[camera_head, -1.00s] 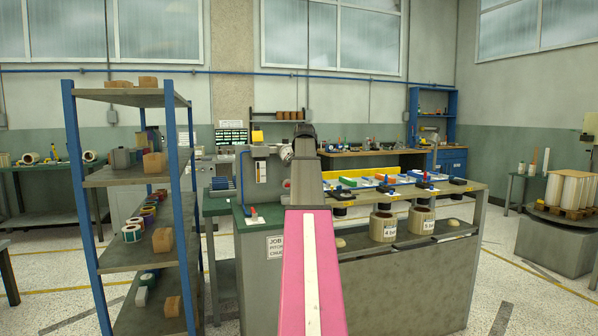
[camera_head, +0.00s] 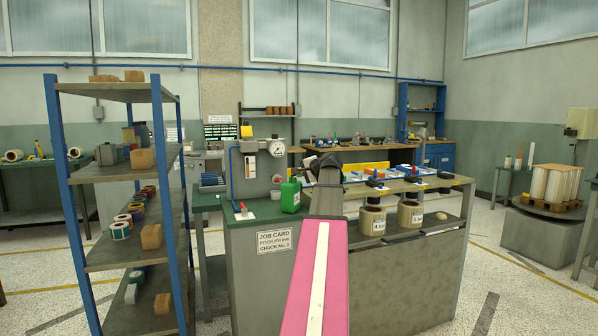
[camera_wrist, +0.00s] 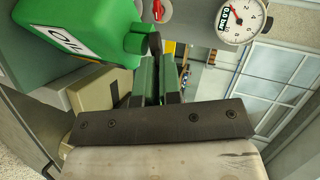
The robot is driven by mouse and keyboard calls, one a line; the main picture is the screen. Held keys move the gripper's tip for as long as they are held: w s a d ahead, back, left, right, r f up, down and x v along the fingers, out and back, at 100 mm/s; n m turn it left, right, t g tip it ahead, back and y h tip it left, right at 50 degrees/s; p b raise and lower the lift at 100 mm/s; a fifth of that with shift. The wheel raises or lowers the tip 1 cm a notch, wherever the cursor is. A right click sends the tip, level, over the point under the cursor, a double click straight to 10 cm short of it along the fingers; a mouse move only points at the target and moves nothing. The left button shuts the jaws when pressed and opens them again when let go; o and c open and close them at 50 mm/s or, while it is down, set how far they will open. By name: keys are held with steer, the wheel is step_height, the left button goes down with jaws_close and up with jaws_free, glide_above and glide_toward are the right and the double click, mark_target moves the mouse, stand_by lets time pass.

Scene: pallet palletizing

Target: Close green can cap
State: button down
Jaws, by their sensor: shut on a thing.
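The green can (camera_head: 291,196) stands upright on the near left end of the workbench. In the wrist view the green can (camera_wrist: 85,30) fills the upper left, with a white OIL label and a short green neck (camera_wrist: 136,43). My gripper (camera_wrist: 157,62) is shut on a dark round cap (camera_wrist: 154,43) at its fingertips. The cap sits close beside the neck; I cannot tell whether they touch. In the head view my gripper is just right of the can, its fingertips and the cap too small to make out.
A pressure gauge (camera_head: 277,148) on a grey panel (camera_head: 257,175) stands behind the can. The workbench (camera_head: 265,228) carries several fixtures to the right. A shelf rack (camera_head: 125,178) stands at left. Open floor lies right of the bench.

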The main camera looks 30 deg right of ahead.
steer(key=shift+s+d+f+m+t+y, duration=0.15)
steer(key=shift+f+m+t+y, duration=0.25)
steer(key=shift+t, duration=0.55)
steer(key=shift+s+f+m+t+y, duration=0.1)
steer(key=shift+f+m+t, duration=0.2)
steer(key=shift+f+t, duration=0.5)
steer(key=shift+r, duration=0.2)
steer(key=c, duration=1.3)
jaws_free()
steer(key=s, duration=0.3)
steer(key=s+d, duration=0.1)
steer(key=s, duration=0.6)
steer(key=shift+s+d, duration=0.35)
